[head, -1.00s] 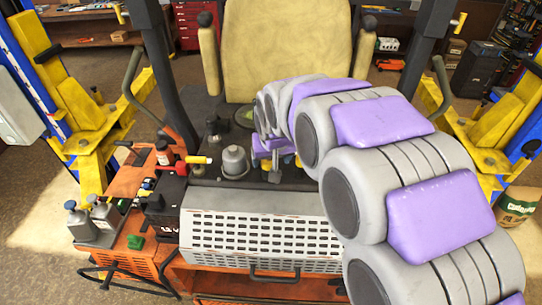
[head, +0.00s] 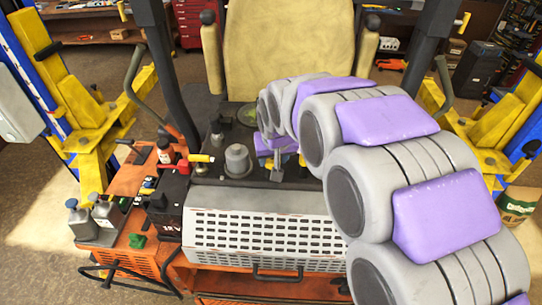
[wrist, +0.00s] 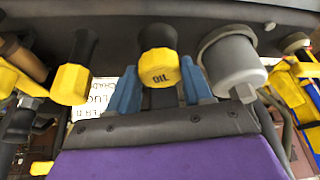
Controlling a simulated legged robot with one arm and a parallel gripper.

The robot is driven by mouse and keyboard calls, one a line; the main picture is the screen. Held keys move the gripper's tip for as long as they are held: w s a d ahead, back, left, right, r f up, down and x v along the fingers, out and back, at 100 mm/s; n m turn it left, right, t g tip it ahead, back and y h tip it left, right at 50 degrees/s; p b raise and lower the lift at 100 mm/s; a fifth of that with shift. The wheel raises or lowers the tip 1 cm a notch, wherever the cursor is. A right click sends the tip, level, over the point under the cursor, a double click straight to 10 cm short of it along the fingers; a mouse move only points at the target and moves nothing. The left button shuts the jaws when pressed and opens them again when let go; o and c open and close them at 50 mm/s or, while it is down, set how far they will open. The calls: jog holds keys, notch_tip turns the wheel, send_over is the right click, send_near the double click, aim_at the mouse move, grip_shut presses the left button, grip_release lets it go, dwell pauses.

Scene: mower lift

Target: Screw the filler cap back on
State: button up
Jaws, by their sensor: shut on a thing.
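The yellow filler cap marked OIL (wrist: 160,70) shows at the upper middle of the wrist view. A dark neck (wrist: 158,37) stands directly behind it; I cannot tell whether the cap is threaded onto it. My gripper (wrist: 160,88) has its blue fingers on both sides of the cap and is shut on it. A second yellow cap (wrist: 72,84) sits on a black tube to the left, apart from my fingers. In the head view my arm hides the OIL cap and most of the gripper, behind the perforated cover.
A grey canister (wrist: 236,65) stands close right of my gripper, and shows left of it in the head view (head: 238,160). The perforated cover (head: 262,230) lies in front. A battery (head: 168,205) and bottles (head: 105,213) stand at left. Yellow lift posts (head: 90,125) flank the mower.

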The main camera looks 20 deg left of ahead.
jog(key=shift+w+d, duration=0.1)
jog(key=c, duration=0.7)
jog(key=shift+m, duration=0.5)
jog(key=shift+m+h+b, duration=0.3)
jog(key=shift+m+b, duration=0.1)
jog(key=shift+b, duration=0.1)
jog(key=shift+m, duration=0.3)
grip_shut()
jog(key=shift+r, duration=0.1)
